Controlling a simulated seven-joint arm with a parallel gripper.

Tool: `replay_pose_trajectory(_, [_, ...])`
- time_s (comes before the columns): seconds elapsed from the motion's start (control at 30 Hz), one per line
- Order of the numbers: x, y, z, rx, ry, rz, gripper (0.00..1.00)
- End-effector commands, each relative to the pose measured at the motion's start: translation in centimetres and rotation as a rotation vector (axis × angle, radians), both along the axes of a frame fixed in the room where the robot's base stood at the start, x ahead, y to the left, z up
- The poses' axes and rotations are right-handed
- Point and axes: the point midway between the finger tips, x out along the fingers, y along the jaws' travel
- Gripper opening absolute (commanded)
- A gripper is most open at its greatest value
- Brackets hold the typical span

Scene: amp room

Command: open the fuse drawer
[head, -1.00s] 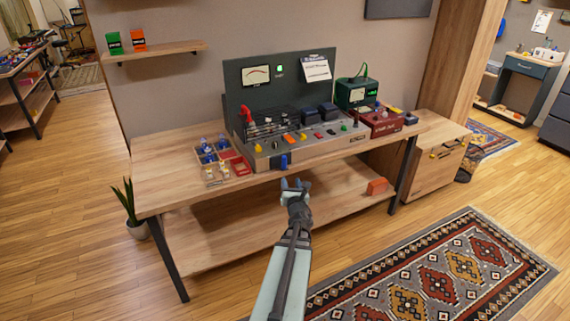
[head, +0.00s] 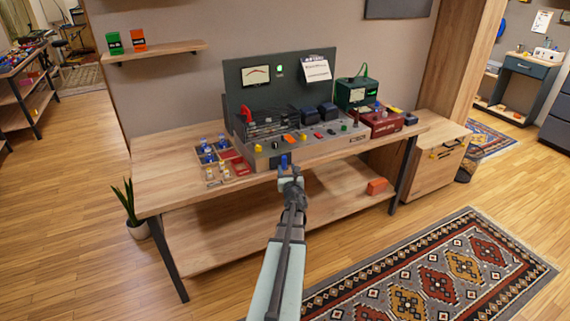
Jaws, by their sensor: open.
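The grey amp chassis (head: 325,148) stands on the wooden workbench, with coloured knobs and parts on its top. A small blue piece (head: 284,160) shows at the chassis's lower front edge; it may be the fuse drawer's handle, but it is too small to be sure. My gripper (head: 290,177) is open, just in front of the bench edge, with its fingertips at the blue piece. I cannot tell whether they touch it. The gripper hides part of the chassis front and the blue piece's lower end. No drawer gap is visible.
On the workbench (head: 165,185), a divided tray (head: 213,178) of small parts stands left of the chassis. A green meter box (head: 356,94) and a red box (head: 382,124) stand right. An orange block (head: 377,186) lies on the lower shelf.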

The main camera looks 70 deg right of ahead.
Motion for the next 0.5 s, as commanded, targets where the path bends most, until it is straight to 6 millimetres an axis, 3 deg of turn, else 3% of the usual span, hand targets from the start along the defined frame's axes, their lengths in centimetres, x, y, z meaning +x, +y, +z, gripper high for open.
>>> replay_pose_trajectory(0.03, [0.6, -1.3, -0.1, 0.000, 0.000, 0.001, 0.48])
replay_pose_trajectory(0.2, [1.7, -3.6, -0.1, 0.001, 0.000, -0.001, 0.48])
replay_pose_trajectory(0.5, [2.5, -5.0, 0.0, 0.000, -0.001, -0.001, 0.48])
